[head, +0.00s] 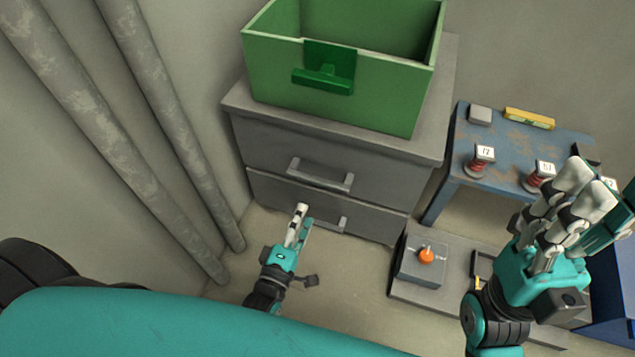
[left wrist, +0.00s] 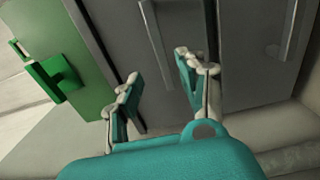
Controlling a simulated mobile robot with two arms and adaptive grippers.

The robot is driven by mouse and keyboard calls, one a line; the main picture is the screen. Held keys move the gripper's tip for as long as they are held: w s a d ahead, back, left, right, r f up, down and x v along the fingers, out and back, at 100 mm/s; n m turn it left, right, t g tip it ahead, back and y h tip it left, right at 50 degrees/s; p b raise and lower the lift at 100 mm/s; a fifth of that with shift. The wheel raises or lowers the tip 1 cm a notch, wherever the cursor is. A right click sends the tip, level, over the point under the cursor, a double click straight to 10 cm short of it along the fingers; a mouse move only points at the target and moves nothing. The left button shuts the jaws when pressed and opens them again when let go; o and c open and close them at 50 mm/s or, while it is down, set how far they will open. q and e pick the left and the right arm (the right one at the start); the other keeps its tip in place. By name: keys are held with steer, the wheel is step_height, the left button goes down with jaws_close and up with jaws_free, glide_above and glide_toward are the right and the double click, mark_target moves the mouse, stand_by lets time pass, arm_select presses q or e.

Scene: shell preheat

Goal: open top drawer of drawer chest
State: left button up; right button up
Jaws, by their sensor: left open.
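The grey drawer chest (head: 245,105) has two closed drawers. The top drawer's bar handle (head: 320,175) is clear of my gripper in the head view. My left gripper (head: 304,213) is in front of the lower drawer, near its partly hidden handle (head: 341,223). In the left wrist view, turned sideways, my left gripper (left wrist: 157,67) is open and empty. Its fingers point at the chest front, with the top handle (left wrist: 155,40) ahead between them and the lower handle (left wrist: 290,30) to the right. No contact with a handle is visible. My right gripper (head: 585,205) is at the right; its jaw state is unclear.
An open green bin (head: 340,85) stands on the chest. Pipes (head: 165,120) run along the left wall. A blue table (head: 500,165) with red springs stands at the right. A grey box with an orange knob (head: 426,256) sits low, right of the chest.

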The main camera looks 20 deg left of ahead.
mark_target(316, 184)
arm_select(q)
steer(key=w+b, duration=0.3)
steer(key=w, duration=0.8)
steer(key=shift+w+d, duration=0.15)
steer(key=shift+d, duration=0.05)
jaws_close()
